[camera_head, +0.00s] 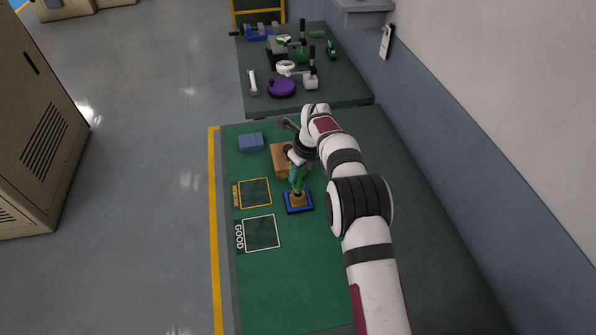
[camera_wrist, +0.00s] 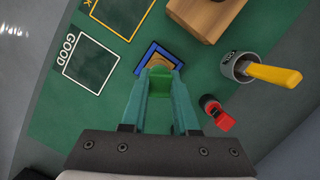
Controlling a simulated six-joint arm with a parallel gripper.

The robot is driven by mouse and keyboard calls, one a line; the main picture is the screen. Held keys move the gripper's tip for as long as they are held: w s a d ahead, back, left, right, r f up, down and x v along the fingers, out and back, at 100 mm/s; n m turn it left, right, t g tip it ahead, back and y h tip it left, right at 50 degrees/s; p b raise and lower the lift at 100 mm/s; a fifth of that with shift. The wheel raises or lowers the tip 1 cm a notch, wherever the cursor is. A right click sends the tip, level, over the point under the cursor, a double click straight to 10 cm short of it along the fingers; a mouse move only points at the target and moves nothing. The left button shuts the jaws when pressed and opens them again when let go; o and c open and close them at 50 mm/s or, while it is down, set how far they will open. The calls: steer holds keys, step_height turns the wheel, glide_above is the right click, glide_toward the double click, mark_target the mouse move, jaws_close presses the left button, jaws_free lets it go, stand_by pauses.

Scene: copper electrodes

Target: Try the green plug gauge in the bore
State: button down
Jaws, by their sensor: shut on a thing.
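My gripper (camera_wrist: 158,80) is shut on the green plug gauge (camera_wrist: 160,86), which shows between the teal fingers in the wrist view. In the head view, my gripper (camera_head: 298,178) points down over the brass-coloured workpiece (camera_head: 298,198). The workpiece sits on a blue-rimmed square holder (camera_head: 299,209) on the green mat. In the wrist view, the workpiece (camera_wrist: 158,61) and the holder (camera_wrist: 149,47) are just beyond the fingertips, partly covered by them. The bore and the gauge's lower end are hidden, so I cannot tell whether the gauge is inside.
A wooden block (camera_head: 280,160) and a blue block (camera_head: 251,142) stand behind. Outlined GOOD (camera_head: 262,233) and yellow-outlined (camera_head: 255,193) squares lie left, empty. The wrist view shows a grey cup (camera_wrist: 231,70) holding a yellow-handled tool (camera_wrist: 272,74), and a red-and-black item (camera_wrist: 217,113).

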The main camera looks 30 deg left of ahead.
steer(key=shift+f, duration=1.6)
stand_by(0.7)
stand_by(0.5)
steer(key=shift+r, duration=3.75)
